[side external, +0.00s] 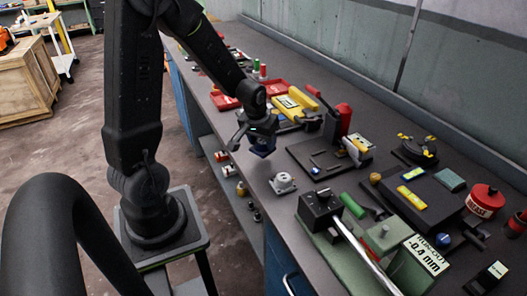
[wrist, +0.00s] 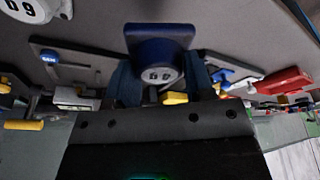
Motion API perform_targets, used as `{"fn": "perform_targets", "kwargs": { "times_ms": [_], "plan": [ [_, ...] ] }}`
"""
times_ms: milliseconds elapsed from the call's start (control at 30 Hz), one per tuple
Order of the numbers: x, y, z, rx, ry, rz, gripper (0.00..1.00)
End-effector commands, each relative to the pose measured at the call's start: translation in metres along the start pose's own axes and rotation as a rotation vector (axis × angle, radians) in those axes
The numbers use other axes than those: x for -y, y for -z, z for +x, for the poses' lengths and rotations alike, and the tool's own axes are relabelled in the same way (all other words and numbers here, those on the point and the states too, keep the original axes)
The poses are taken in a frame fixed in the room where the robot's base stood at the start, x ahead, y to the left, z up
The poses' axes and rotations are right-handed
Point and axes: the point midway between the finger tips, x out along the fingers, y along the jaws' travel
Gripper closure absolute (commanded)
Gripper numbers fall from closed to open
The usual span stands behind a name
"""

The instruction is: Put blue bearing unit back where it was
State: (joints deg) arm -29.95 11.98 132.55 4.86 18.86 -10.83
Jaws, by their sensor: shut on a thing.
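The blue bearing unit (wrist: 160,48) is between the fingers of my gripper (wrist: 160,85) in the wrist view. It has a blue base and a round pale face with dark marks. In the side external view the blue bearing unit (side external: 262,149) hangs from my gripper (side external: 258,140), which is shut on it, above the near edge of the bench. A white bearing unit (side external: 283,183) sits on the bench in front and slightly right of it. It shows partly at the top left of the wrist view (wrist: 28,8).
A dark plate (side external: 318,155) with small parts lies right of my gripper. Red trays (side external: 225,101) and yellow items stand farther back. A green fixture with a rod (side external: 345,235) fills the front of the bench. The bench edge drops to a lower shelf at left.

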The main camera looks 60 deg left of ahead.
Motion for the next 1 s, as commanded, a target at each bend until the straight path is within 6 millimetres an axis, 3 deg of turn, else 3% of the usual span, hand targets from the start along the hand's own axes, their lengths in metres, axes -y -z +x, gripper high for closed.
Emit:
{"fn": "perform_targets", "kwargs": {
  "times_ms": [400, 800, 833, 1000],
  "plan": [
    [-0.003, -0.010, 0.039, -0.001, 0.000, -0.002, 1.00],
    [-0.003, -0.011, 0.043, -0.003, 0.000, -0.002, 1.00],
    [-0.003, -0.012, 0.043, -0.001, 0.000, -0.001, 0.50],
    [-0.003, -0.012, 0.043, -0.001, 0.000, -0.002, 0.34]
  ]
}}
